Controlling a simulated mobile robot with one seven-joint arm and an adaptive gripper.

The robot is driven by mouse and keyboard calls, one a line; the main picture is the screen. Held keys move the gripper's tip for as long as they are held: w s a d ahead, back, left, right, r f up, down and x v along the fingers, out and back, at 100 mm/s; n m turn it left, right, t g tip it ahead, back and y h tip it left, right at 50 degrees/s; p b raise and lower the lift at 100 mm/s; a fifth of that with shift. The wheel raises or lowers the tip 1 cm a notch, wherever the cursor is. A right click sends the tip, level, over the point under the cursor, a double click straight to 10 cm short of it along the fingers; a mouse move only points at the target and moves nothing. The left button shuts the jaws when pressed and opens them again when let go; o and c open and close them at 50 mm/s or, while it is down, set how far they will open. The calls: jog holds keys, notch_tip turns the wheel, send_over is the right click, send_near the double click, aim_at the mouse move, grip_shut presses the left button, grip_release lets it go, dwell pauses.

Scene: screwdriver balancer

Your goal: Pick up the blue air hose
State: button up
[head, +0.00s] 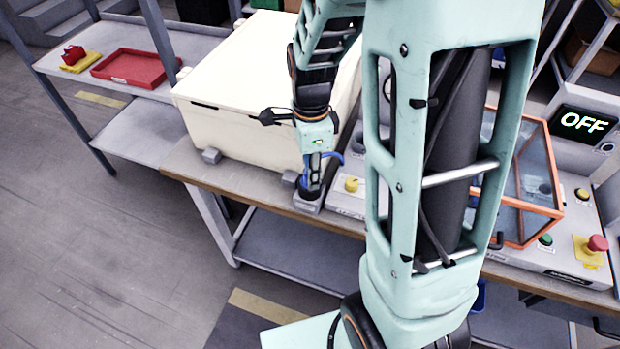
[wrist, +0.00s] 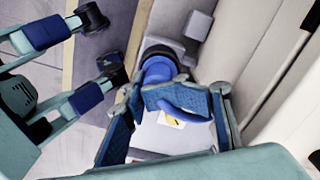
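The blue air hose (wrist: 158,70) stands in a dark round holder (wrist: 186,54) on the bench, seen in the wrist view. A curved blue part of it extends toward the camera. In the head view, a blue curved piece of the hose (head: 337,157) shows just right of my gripper (head: 312,172), which points down over the holder. In the wrist view, my gripper (wrist: 170,120) has its two blue-padded fingers spread apart, with the hose's blue part between them. Whether the pads touch it is unclear. My arm hides part of the bench in the head view.
A large cream box (head: 235,115) stands on the bench close beside the gripper. A yellow button (head: 351,184) sits on a panel to the right. An orange-framed clear case (head: 535,180) and a red stop button (head: 597,243) are farther right. A red tray (head: 135,68) lies on another bench.

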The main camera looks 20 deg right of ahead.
grip_shut()
jog(key=shift+s, duration=0.1)
